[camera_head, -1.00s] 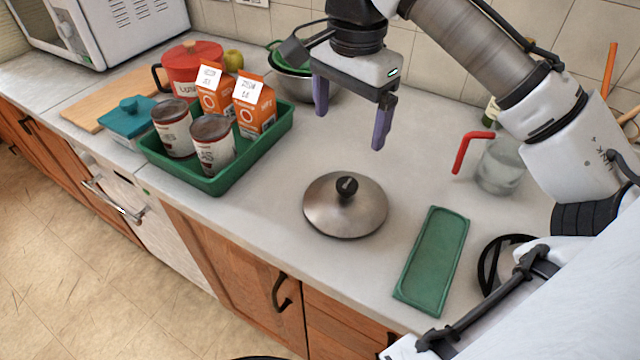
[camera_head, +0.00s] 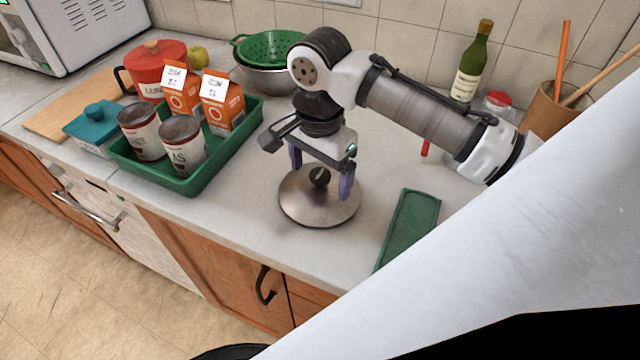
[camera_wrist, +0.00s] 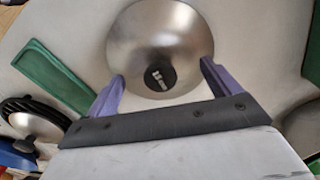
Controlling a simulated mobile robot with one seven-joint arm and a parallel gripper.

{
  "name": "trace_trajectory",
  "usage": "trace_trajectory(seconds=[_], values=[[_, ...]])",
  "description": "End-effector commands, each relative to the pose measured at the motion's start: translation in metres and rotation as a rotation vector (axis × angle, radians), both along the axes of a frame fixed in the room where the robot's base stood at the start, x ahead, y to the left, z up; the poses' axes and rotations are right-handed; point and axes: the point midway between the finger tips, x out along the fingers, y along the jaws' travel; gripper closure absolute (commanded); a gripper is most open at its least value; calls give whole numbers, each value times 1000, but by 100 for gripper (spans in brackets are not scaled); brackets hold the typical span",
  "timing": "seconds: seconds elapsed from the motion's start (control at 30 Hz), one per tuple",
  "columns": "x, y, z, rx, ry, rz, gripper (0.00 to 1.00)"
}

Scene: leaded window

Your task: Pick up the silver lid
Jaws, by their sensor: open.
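The silver lid (camera_head: 300,208) is a round metal dome with a black knob (camera_head: 319,177) on top, and it lies on the counter near the front edge. In the wrist view the lid (camera_wrist: 190,35) and its knob (camera_wrist: 159,76) show clearly. My gripper (camera_head: 321,180) is above the lid, pointing down, with its purple fingers open on either side of the knob. In the wrist view my gripper (camera_wrist: 160,85) has the knob between its fingertips with room on both sides. I cannot tell whether the fingertips touch the lid.
A green tray (camera_head: 190,186) with cans and orange cartons stands to the left. A flat green tray (camera_head: 408,228) lies to the right of the lid. A green colander (camera_head: 272,47) in a metal bowl and a wine bottle (camera_head: 471,65) stand behind.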

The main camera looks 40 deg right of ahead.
Motion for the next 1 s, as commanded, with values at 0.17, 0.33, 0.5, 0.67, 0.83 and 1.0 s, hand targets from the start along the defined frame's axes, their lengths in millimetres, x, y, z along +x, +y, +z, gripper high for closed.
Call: trace_trajectory(seconds=[0.17, 0.33, 0.5, 0.67, 0.83, 1.0], values=[[0, 0, -10, 0, -1, 2, 11], [0, 0, -10, 0, -1, 1, 11], [0, 0, -10, 0, -1, 1, 34], [0, 0, -10, 0, 0, 1, 55], [0, 0, -11, 1, 1, 2, 77], [0, 1, -12, 2, 3, 2, 92]])
